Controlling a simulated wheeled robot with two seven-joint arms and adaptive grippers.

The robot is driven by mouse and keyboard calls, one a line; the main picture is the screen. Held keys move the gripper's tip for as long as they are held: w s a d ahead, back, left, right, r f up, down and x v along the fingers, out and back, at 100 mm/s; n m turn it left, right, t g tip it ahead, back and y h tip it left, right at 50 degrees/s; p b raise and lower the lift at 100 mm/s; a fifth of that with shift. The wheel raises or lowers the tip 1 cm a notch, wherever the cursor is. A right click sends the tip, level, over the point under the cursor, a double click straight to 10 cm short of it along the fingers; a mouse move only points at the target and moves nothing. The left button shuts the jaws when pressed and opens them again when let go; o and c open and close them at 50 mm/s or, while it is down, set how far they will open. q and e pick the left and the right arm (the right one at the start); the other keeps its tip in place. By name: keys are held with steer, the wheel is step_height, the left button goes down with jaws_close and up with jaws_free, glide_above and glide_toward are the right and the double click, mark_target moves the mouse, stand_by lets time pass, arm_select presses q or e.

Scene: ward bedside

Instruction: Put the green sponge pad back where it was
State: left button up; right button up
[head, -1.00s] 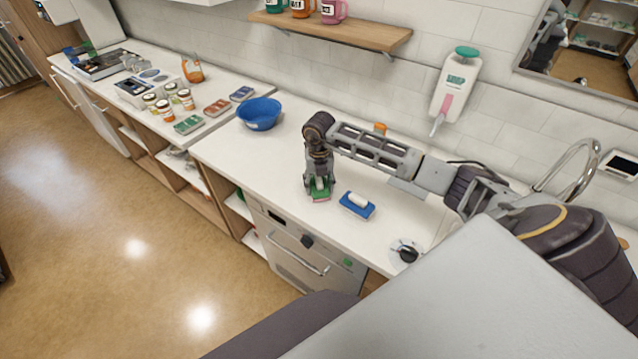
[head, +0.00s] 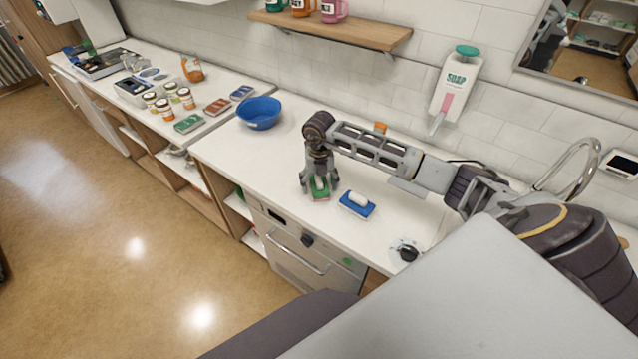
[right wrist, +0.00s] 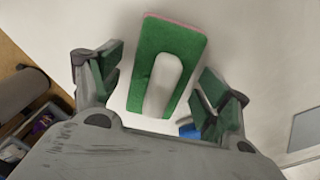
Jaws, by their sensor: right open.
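The green sponge pad (head: 320,190), with a pale grip on top and a pink underside, lies on the white counter in the head view. In the right wrist view the green sponge pad (right wrist: 181,52) sits between the spread fingers, with a gap on each side. My right gripper (head: 319,187) is open around the pad and holds nothing; its fingers also show in the right wrist view (right wrist: 160,95). My left gripper is not in view.
A blue sponge pad (head: 357,204) with a white grip lies just right of the green one. A blue bowl (head: 259,113) stands further left on the counter. A black knob (head: 408,253) sits near the front right. A soap dispenser (head: 456,85) hangs on the wall.

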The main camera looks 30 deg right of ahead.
mark_target(319, 178)
step_height(319, 178, up, 12)
steer(key=shift+r+b, duration=0.1)
steer(key=shift+b, duration=1.1)
